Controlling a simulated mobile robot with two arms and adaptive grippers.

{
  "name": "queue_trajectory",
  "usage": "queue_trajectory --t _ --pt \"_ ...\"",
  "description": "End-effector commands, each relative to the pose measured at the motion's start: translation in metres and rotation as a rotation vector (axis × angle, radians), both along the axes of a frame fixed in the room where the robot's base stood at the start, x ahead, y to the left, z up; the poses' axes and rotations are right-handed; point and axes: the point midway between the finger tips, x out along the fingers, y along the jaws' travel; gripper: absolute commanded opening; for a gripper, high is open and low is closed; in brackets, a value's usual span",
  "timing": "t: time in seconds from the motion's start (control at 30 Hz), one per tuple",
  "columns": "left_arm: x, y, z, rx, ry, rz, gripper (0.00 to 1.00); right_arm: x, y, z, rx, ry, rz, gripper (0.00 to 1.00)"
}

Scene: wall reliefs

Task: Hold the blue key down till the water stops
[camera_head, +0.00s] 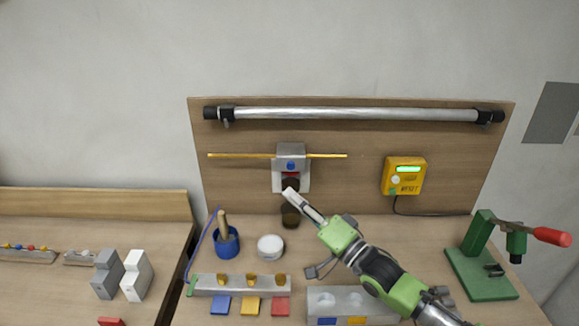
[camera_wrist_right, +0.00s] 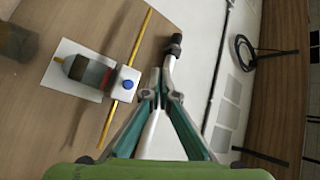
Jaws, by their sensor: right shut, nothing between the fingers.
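The blue key (camera_head: 291,165) is a small blue button on the front of a grey dispenser block (camera_head: 291,150) on the upright wooden board. It also shows in the right wrist view (camera_wrist_right: 128,85), on a pale block. A red and dark spout part sits below it. A dark brown cup (camera_head: 290,217) stands below the spout. My right gripper (camera_head: 290,193) is shut and empty; its tips appear in front of the spout, below the key in the picture. In the wrist view the tips lie beside the key, apart from it. No water stream can be made out. My left gripper is not in view.
A yellow rod (camera_head: 228,155) runs across the dispenser, and a silver rail (camera_head: 360,114) is above. A yellow box (camera_head: 403,176) with a green display is on the right. A blue pot (camera_head: 227,243), a white round tub (camera_head: 270,246) and a green press (camera_head: 483,272) stand on the table.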

Motion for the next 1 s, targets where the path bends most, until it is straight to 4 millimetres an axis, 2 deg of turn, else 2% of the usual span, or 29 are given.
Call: queue_trajectory --t 0.1,0.27,0.7,1.0 --pt "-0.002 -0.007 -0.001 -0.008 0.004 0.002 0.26 0.000 0.000 0.000 -0.001 -0.001 0.000 0.00" --pt "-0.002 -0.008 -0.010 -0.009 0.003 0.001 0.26 0.008 0.001 -0.003 -0.003 -0.002 0.000 0.00" --pt "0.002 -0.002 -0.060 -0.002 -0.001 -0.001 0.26 0.067 0.001 -0.005 -0.004 -0.005 -0.001 0.00" --pt "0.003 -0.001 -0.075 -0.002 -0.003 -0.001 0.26 0.087 0.000 -0.002 -0.002 0.000 0.000 0.00"
